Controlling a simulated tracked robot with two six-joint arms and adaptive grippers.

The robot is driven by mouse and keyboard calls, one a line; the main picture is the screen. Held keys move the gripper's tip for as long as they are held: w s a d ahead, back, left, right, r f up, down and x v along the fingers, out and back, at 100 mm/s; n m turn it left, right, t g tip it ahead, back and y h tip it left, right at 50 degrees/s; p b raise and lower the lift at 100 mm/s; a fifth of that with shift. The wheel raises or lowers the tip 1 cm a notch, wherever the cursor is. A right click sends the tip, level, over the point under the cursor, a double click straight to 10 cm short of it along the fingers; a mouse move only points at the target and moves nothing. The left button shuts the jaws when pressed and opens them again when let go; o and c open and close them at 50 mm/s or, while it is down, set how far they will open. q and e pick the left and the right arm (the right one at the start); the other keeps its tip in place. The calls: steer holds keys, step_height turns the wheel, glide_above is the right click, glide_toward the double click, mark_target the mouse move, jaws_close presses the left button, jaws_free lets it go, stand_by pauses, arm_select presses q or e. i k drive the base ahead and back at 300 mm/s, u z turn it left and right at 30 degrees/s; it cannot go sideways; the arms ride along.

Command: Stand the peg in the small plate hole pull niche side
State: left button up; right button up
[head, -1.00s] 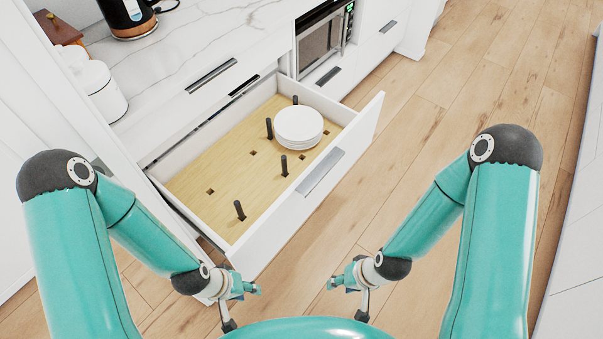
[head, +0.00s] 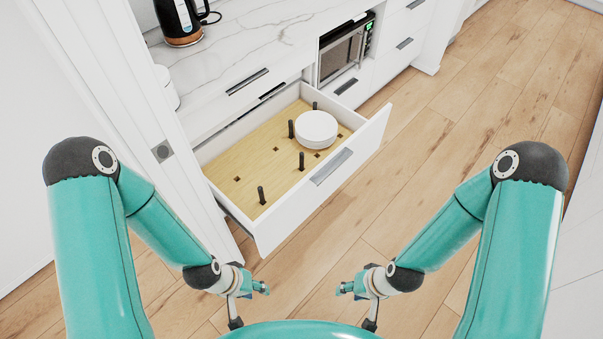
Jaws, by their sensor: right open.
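The open drawer (head: 285,225) has a wooden pegboard floor (head: 225,162) with several small square dark holes. Several dark pegs stand upright in it: one at the front left (head: 261,195), one near the front wall (head: 301,161), one left of the plates (head: 291,129) and one at the back (head: 314,106). A stack of white plates (head: 317,128) sits between the pegs at the right. My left gripper (head: 256,292) and my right gripper (head: 350,291) hang low over the floor in front of the drawer, apart from it. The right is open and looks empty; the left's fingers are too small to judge.
A white marble counter (head: 270,50) with a black kettle (head: 180,20) is above the drawer. A microwave (head: 343,50) sits in the cabinets to the right. A tall white panel (head: 150,110) stands close at the left. The wood floor (head: 440,160) at right is clear.

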mark_target(256, 149)
steer(key=z, duration=1.4)
steer(key=i, duration=1.7)
steer(key=u, duration=0.4)
steer(key=i, duration=0.15)
steer(key=u, duration=2.25)
steer(key=i, duration=0.6)
steer(key=z, duration=0.2)
